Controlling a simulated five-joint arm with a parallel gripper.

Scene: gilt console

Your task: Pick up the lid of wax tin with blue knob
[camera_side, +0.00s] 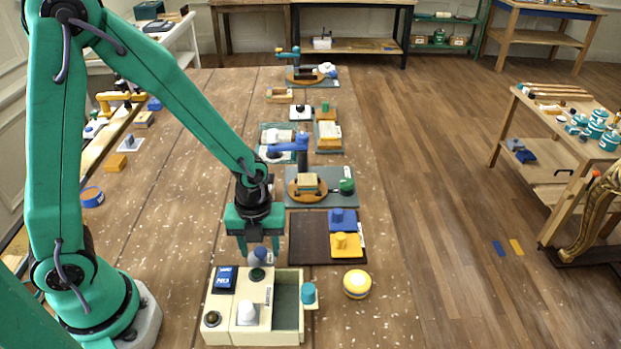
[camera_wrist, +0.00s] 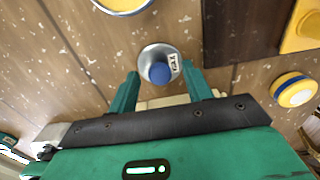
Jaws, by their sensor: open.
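The wax tin (camera_wrist: 174,50) shows in the wrist view as a small round tin with a silver-grey lid, a blue knob (camera_wrist: 159,72) on top and a label at its side. In the side view the tin (camera_side: 260,257) is small and partly hidden below my gripper. My gripper (camera_side: 260,250) is open and points down over the tin. In the wrist view its two green fingers (camera_wrist: 160,82) stand apart, one on each side of the knob, with the tin mostly beyond their tips. I cannot tell the exact height of the fingertips above the lid.
A cream console box (camera_side: 224,325) with an open drawer (camera_side: 288,325) stands just in front. A dark tray (camera_side: 308,250) with blue and yellow blocks lies to the right. A yellow round tin (camera_side: 357,284) stands right of the box. Bare wood lies left of the gripper.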

